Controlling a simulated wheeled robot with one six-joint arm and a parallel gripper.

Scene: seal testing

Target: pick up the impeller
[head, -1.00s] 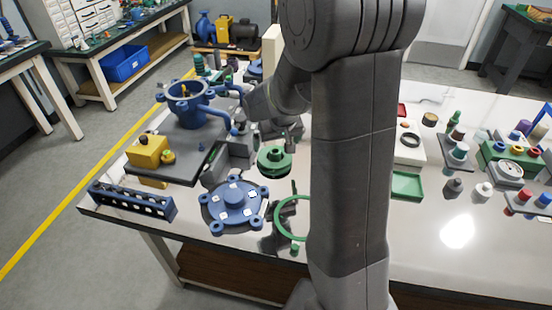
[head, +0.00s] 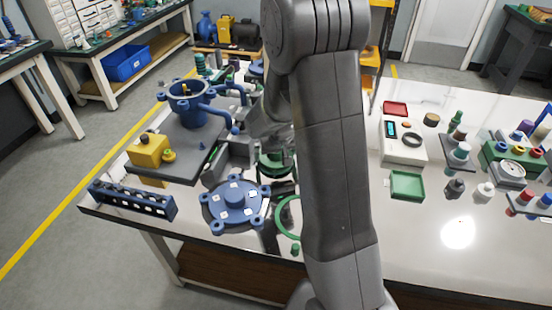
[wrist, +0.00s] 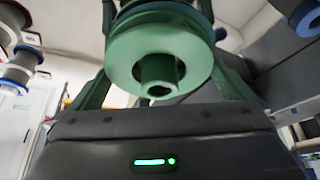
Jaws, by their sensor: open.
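The impeller is a green round disc with a central hub. In the head view the impeller (head: 272,164) is among blue parts on the white table, partly hidden by my arm. In the wrist view the impeller (wrist: 160,52) fills the upper middle, its hub facing the camera. My gripper (wrist: 158,20) has one finger on each side of the impeller and is open. I cannot tell whether either finger touches it. In the head view my gripper is mostly hidden behind my arm.
A blue flanged cover (head: 236,202) lies just left of the impeller, and a green ring (head: 288,216) lies in front. A grey plate (head: 178,152) carries a blue pump housing (head: 188,104). A green tray (head: 407,185) is to the right of my arm.

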